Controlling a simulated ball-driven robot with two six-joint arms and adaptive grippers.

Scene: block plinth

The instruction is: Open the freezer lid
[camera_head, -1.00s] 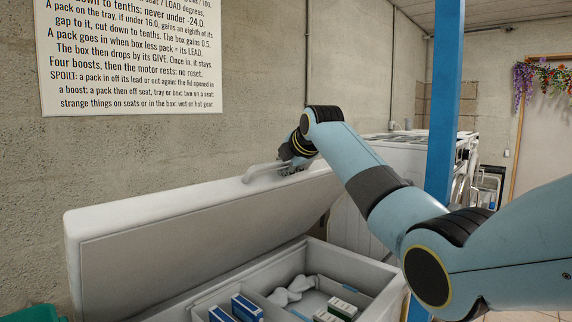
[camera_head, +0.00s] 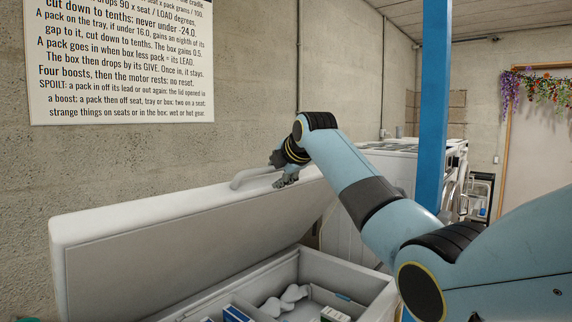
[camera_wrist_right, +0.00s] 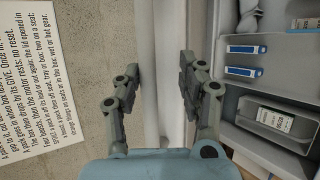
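The white freezer lid (camera_head: 190,235) stands tilted up, partly open, over the white freezer box (camera_head: 342,272) in the head view. A pale handle (camera_head: 250,175) sits on the lid's upper edge. My right gripper (camera_head: 286,181) is at the right end of this handle. In the right wrist view its two fingers (camera_wrist_right: 160,78) are apart, one on each side of a white strip (camera_wrist_right: 162,35) of the lid or handle. I cannot tell whether they touch it. My left gripper is not in view.
Blue-and-white packs (camera_wrist_right: 245,49) and a white pack (camera_wrist_right: 262,112) lie in the freezer's compartments. A blue post (camera_head: 432,110) stands at the right. A concrete wall (camera_head: 250,60) with a printed sign (camera_head: 125,60) rises behind the lid.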

